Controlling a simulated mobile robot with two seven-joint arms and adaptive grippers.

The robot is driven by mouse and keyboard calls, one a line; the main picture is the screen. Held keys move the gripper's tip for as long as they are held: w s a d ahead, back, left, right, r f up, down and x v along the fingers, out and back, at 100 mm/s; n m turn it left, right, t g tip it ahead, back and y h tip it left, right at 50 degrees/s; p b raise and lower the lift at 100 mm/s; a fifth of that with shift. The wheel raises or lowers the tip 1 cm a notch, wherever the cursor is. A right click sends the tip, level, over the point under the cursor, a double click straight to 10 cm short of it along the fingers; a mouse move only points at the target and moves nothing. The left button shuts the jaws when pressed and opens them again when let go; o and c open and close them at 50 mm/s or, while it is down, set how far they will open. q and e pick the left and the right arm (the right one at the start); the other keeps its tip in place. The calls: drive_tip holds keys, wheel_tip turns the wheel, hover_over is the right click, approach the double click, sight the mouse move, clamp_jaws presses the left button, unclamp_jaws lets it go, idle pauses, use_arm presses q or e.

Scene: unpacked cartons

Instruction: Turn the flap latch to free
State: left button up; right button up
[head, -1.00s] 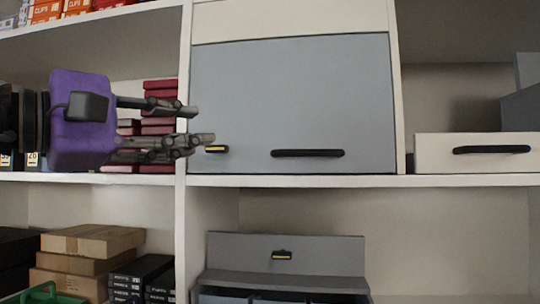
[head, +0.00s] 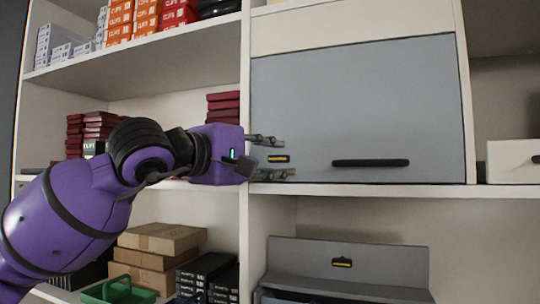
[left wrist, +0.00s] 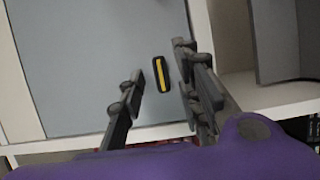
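The grey flap door (head: 355,105) is shut, with a long black handle (head: 370,163) low on its front. The flap latch (head: 279,159), black with a yellow stripe, sits at the flap's lower left corner, its stripe lying level in the head view. In the left wrist view the latch (left wrist: 161,75) shows between the two fingers. My left gripper (head: 282,158) is open, with one finger above and one below the latch. The fingers look apart from it; how far they are from the flap's face I cannot tell. My right gripper is not in view.
A white upright post (head: 245,90) stands just left of the flap, and a shelf edge (head: 380,190) runs beneath it. Below is a grey box (head: 345,262) with its own yellow-marked latch. A white drawer (head: 510,160) is at the right.

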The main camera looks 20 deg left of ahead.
use_arm(q)
drive_tip(key=shift+w+f, duration=0.1)
drive_tip(key=shift+w, duration=0.05)
drive_tip(key=shift+c, duration=0.5)
clamp_jaws()
